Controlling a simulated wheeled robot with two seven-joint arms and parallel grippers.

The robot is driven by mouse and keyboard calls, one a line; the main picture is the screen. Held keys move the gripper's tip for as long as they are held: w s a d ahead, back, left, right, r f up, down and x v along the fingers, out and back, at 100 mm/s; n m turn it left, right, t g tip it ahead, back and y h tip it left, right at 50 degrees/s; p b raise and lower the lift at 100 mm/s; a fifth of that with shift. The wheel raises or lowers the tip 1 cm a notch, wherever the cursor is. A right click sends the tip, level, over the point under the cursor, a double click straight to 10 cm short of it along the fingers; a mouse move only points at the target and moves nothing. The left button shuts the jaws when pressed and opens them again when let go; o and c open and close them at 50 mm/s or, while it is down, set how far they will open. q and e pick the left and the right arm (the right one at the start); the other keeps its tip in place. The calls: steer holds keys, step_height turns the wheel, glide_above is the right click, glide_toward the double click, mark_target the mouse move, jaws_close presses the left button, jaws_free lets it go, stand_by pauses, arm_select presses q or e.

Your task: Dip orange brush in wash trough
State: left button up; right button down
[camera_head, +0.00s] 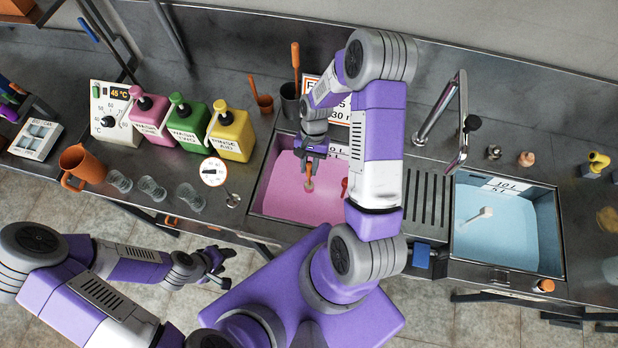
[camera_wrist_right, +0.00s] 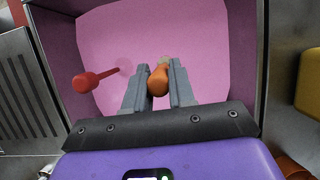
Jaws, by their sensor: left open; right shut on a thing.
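My right gripper (camera_head: 311,156) is shut on the orange brush (camera_head: 308,174) and holds it over the trough of pink liquid (camera_head: 262,190). In the right wrist view, the orange brush (camera_wrist_right: 158,82) sits between the two grey fingers of the right gripper (camera_wrist_right: 160,88), its pale end pointing toward the pink surface. I cannot tell whether that end touches the liquid. A second trough (camera_head: 558,225), with pale blue liquid, is at the right. My left gripper (camera_head: 216,265) is open and empty, in front of the counter and away from both troughs.
A red-handled tool (camera_wrist_right: 88,80) stands in the pink trough beside my gripper. A drain grid (camera_head: 427,205) and a tap (camera_head: 450,110) lie between the troughs. Pink, green and yellow (camera_head: 232,133) pump bottles, several glasses and an orange jug (camera_head: 82,166) crowd the counter's left.

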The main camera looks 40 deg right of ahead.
step_height(320, 180, up, 15)
steer(key=p, duration=0.8)
steer(key=shift+r+p, duration=0.15)
steer(key=shift+p, duration=0.2)
stand_by(1.4)
